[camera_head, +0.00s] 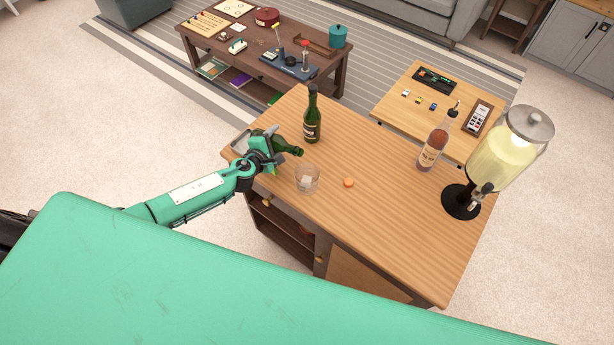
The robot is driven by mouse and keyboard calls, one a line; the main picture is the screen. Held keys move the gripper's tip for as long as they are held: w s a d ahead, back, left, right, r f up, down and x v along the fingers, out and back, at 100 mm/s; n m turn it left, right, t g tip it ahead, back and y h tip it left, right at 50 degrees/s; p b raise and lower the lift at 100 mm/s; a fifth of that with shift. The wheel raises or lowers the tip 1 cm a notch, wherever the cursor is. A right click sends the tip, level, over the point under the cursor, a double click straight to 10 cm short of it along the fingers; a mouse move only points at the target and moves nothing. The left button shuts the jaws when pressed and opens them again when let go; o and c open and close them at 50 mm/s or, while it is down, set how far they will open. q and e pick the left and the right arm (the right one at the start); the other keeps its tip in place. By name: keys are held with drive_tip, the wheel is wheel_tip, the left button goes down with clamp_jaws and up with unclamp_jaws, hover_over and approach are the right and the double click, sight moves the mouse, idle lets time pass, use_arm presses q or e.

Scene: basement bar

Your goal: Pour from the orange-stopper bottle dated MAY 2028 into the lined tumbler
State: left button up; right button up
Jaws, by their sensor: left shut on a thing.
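My left gripper (272,146) reaches over the left end of the wooden bar top. It is shut on a dark green bottle (289,151), tilted nearly flat with its neck to the right. The gripper hides most of this bottle, so no label or date can be read. The clear tumbler (307,179) stands upright just below the bottle's mouth in the picture. I cannot make out any liquid stream. An orange stopper (348,182) lies loose on the bar, right of the tumbler. My right gripper is out of view.
Another green bottle (312,118) stands upright behind the tumbler. A pink bottle (431,150) and a drink dispenser (497,155) stand on the right of the bar (385,220). A grey tray (240,142) sits at the left end. The bar's middle is mostly clear.

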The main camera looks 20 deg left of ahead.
use_arm(q)
drive_tip(key=shift+w+a+f+m+t+b, duration=0.15)
drive_tip(key=shift+f+m+b, duration=0.1)
drive_tip(key=shift+f+b, duration=0.35)
drive_tip(key=shift+s+a+f+m+t+b, duration=0.15)
drive_tip(key=shift+f+m+b, duration=0.2)
drive_tip(key=shift+b, duration=0.3)
drive_tip(key=shift+w+d+r+y+p, duration=0.1)
drive_tip(key=shift+r+y+p, duration=0.2)
drive_tip(key=shift+r+p, duration=0.3)
drive_tip(key=shift+d+r, duration=0.1)
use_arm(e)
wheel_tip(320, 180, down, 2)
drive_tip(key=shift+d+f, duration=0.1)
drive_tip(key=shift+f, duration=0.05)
use_arm(q)
drive_tip(key=shift+d+r+m+t+p, duration=0.1)
drive_tip(key=shift+r+m+t+p, duration=0.2)
drive_tip(key=shift+r+m+p, duration=0.1)
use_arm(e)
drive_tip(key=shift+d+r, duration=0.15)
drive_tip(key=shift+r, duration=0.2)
use_arm(q)
drive_tip(key=shift+r+y, duration=0.1)
drive_tip(key=shift+y, duration=0.2)
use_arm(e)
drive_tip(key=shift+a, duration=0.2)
